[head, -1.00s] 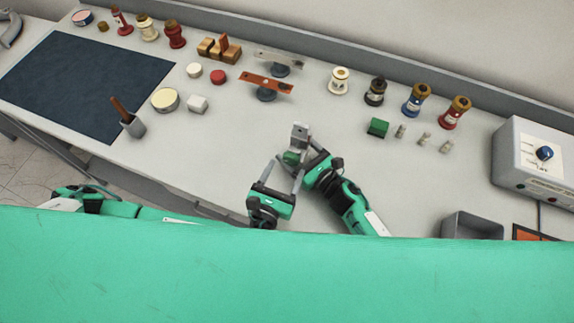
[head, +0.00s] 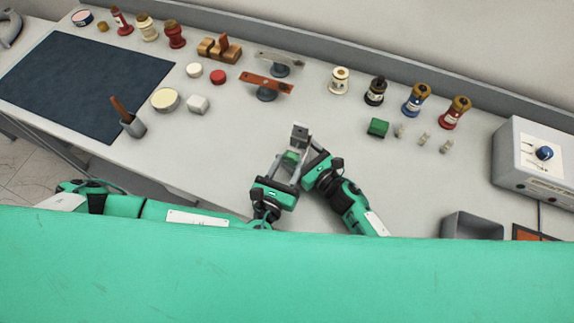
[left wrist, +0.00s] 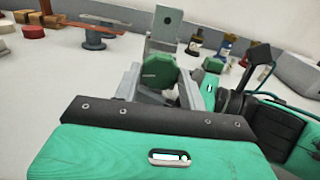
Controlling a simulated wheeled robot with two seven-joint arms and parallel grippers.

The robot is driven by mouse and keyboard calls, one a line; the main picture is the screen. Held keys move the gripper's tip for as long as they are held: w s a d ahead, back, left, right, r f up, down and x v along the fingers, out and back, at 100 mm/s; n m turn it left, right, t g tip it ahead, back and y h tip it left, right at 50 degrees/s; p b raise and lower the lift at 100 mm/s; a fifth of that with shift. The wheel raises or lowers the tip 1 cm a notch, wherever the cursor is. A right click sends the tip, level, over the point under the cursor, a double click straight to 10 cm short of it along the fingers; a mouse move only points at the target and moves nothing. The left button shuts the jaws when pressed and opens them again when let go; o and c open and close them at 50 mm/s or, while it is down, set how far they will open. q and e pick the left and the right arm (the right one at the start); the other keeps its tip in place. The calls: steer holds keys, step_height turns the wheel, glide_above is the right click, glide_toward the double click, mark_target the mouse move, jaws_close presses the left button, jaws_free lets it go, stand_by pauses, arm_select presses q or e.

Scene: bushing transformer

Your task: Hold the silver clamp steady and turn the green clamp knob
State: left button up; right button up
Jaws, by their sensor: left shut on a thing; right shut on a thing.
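The silver clamp (head: 300,133) stands up near the front of the table, and its upright plate with a hole also shows in the left wrist view (left wrist: 165,28). The green clamp knob (left wrist: 158,72) is on the side of the clamp facing me; it is small in the head view (head: 291,156). My left gripper (head: 288,163) has its fingers either side of the knob and is shut on it. My right gripper (head: 304,149) comes in from the right and is shut on the silver clamp. Its fingertip contact is partly hidden.
A green block (head: 377,127) and several small grey fittings lie to the right. Bushings line the back edge. A grey control box (head: 535,160) stands far right, and a dark mat (head: 80,85) covers the left. The table around the clamp is clear.

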arm_select(q)
steer(key=shift+n, duration=2.8)
steer(key=o, duration=1)
steer(key=v, duration=1.2)
steer(key=shift+a, duration=0.1)
